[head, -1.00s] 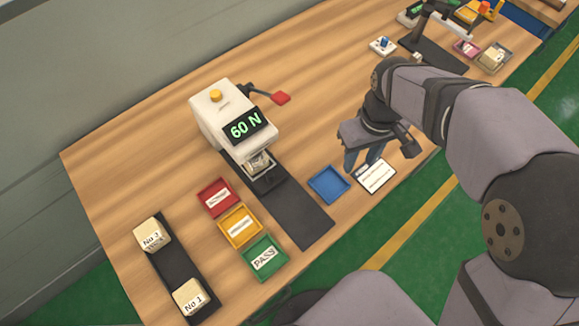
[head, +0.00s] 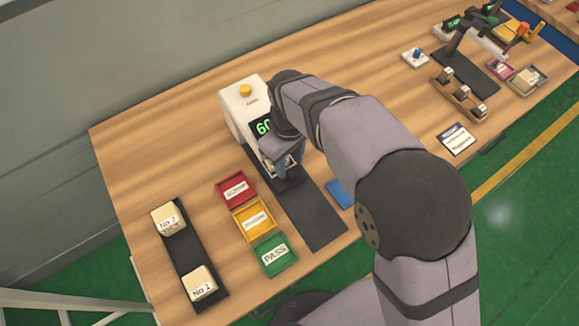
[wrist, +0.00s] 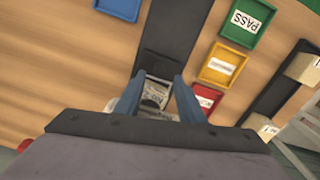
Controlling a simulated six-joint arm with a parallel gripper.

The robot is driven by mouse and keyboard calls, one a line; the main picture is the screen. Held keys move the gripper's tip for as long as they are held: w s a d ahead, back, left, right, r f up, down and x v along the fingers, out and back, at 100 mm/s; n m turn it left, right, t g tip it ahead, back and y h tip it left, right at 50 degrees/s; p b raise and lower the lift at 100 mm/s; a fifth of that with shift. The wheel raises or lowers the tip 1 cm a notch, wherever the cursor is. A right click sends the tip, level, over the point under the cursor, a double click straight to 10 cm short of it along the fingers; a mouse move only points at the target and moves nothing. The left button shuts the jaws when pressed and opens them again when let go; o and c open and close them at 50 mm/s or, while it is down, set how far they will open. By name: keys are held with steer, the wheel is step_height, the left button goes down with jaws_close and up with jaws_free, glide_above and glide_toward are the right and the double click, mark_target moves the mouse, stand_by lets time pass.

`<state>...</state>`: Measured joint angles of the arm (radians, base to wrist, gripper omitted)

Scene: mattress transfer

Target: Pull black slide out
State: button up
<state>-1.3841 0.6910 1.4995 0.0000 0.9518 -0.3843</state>
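A black slide (head: 290,183) sits at the mouth of the white press machine (head: 236,106), on a long black rail (head: 318,222). In the wrist view the slide (wrist: 160,66) is a darker block on the rail (wrist: 172,25). A pale piece with print (wrist: 155,95) lies behind the slide, between my fingers. My gripper (wrist: 159,78) has its two blue fingers apart, one on each side of that piece, with the tips near the slide. I cannot tell whether they touch it. In the head view my arm partly hides the machine and its green display.
Red (head: 236,189), yellow (head: 254,219) and green PASS (head: 275,254) trays stand left of the rail. A blue tray (head: 341,193) is on its right, partly hidden. Two numbered blocks (head: 168,218) (head: 199,283) sit on a black strip at left.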

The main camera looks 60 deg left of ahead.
mark_target(290, 172)
steer(key=shift+f+p, duration=0.55)
steer(key=shift+f, duration=1.75)
steer(key=shift+c, duration=0.4)
jaws_close()
